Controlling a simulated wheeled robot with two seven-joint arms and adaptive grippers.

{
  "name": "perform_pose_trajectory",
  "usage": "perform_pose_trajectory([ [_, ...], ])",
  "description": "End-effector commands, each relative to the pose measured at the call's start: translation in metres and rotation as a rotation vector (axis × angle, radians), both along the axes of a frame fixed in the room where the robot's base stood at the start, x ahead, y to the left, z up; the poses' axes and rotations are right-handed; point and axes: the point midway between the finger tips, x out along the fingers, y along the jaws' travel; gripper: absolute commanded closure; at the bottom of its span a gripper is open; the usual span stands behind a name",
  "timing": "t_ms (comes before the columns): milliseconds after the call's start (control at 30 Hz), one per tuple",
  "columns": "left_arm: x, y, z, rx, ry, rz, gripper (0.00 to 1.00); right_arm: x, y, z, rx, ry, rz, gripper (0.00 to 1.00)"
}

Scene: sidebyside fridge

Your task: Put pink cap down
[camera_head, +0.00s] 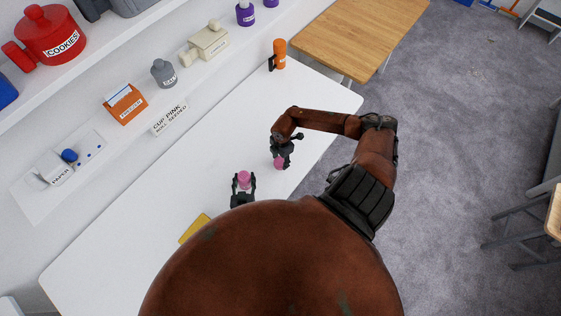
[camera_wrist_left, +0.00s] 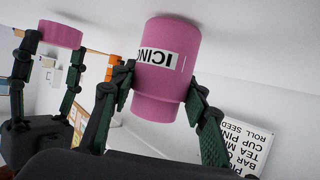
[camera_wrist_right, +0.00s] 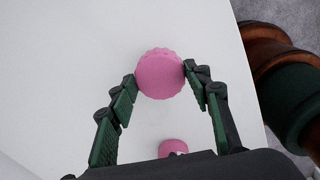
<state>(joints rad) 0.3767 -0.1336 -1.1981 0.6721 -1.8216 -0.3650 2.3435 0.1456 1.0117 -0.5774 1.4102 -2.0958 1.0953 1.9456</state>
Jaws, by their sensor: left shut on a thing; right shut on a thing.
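A pink icing jar (camera_head: 243,178) is held between the fingers of my left gripper (camera_head: 243,184) over the white table. In the left wrist view the jar (camera_wrist_left: 168,60) appears upside down with its ICING label, the fingers on both sides. My right gripper (camera_head: 281,158) is shut on the scalloped pink cap (camera_wrist_right: 160,74), right of the jar and apart from it. The cap also shows in the head view (camera_head: 280,164) and left wrist view (camera_wrist_left: 60,34). It is low near the table top; contact with the table cannot be told.
The white table (camera_head: 130,235) is mostly clear around both grippers. A yellow item (camera_head: 194,228) lies near its front. Behind, a shelf holds an orange box (camera_head: 125,105), a grey jar (camera_head: 164,73) and a red cookie jar (camera_head: 52,34). An orange bottle (camera_head: 279,54) stands near the back corner.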

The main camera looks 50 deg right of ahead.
Motion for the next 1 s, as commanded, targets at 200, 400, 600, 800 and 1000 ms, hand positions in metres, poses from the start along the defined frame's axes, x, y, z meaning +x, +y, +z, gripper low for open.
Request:
perform_pose_trajectory([
  [200, 0.0, 0.0, 0.0, -0.001, -0.001, 0.0, 0.97, 0.0, 0.0, -0.017, -0.001, -0.001, 0.001, 0.78],
  [400, 0.0, 0.0, 0.0, -0.001, -0.001, 0.0, 0.97, 0.0, 0.0, -0.017, -0.001, 0.0, 0.002, 0.78],
  [600, 0.0, 0.0, 0.0, -0.001, -0.001, 0.0, 0.97, 0.0, 0.0, -0.02, -0.001, -0.001, 0.002, 0.5],
  [800, 0.0, 0.0, 0.0, -0.001, -0.001, 0.0, 0.97, 0.0, 0.0, -0.019, -0.001, 0.0, 0.002, 0.37],
  [1000, 0.0, 0.0, 0.0, -0.001, -0.001, 0.0, 0.97, 0.0, 0.0, -0.019, -0.001, 0.0, 0.002, 0.37],
])
